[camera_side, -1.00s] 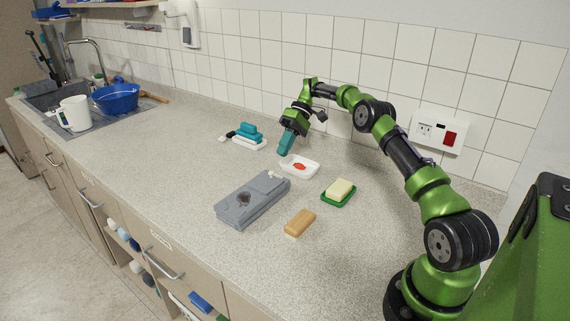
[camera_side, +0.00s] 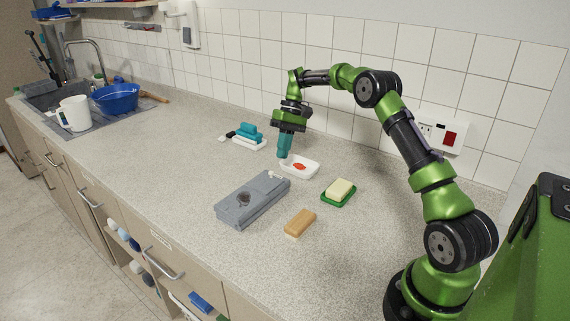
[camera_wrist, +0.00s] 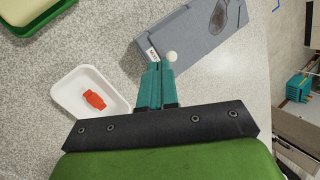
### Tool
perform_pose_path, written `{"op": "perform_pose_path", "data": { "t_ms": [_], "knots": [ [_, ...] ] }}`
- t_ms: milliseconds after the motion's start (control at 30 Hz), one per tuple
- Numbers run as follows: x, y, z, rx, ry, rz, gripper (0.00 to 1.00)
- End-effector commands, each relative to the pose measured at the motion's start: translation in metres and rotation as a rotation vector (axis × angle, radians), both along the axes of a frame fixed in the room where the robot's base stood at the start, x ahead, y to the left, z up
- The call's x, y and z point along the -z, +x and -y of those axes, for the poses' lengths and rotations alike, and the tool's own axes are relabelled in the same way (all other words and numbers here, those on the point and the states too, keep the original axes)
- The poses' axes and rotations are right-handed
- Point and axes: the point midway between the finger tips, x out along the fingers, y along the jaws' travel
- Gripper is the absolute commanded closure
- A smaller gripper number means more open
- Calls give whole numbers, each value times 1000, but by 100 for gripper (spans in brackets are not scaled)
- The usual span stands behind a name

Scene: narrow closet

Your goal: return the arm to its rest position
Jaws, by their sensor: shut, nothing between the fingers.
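My gripper (camera_side: 283,155) has teal fingers that point down over the counter, just left of a small white dish (camera_side: 312,172). In the wrist view the fingers (camera_wrist: 155,72) are together with nothing between them. The dish also shows in the wrist view (camera_wrist: 68,88), left of the fingers, with an orange-red piece (camera_wrist: 95,99) lying in it. The fingertips appear close to the dish and the grey case; their height above the counter is hard to tell.
A grey case (camera_side: 240,207) lies in front of my gripper. A yellow block on a green tray (camera_side: 341,203) and a tan block (camera_side: 300,222) lie to the right. Teal-and-white brushes (camera_side: 248,135) lie behind left.

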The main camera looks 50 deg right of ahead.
Motion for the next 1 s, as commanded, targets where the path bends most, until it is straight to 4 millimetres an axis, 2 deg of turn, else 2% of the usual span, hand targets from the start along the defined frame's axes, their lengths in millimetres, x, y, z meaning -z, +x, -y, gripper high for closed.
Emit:
{"op": "perform_pose_path", "data": {
  "t_ms": [33,267,500,633,800,1000],
  "knots": [
    [-17,-5,-15,6,-48,9,100],
    [-68,-43,-72,87,-214,91,100],
    [-105,-106,-125,179,-310,236,100],
    [-116,-146,-150,220,-329,330,100],
    [-121,-199,-177,248,-320,460,100],
    [-122,-244,-200,217,-282,581,100]
  ]
}}
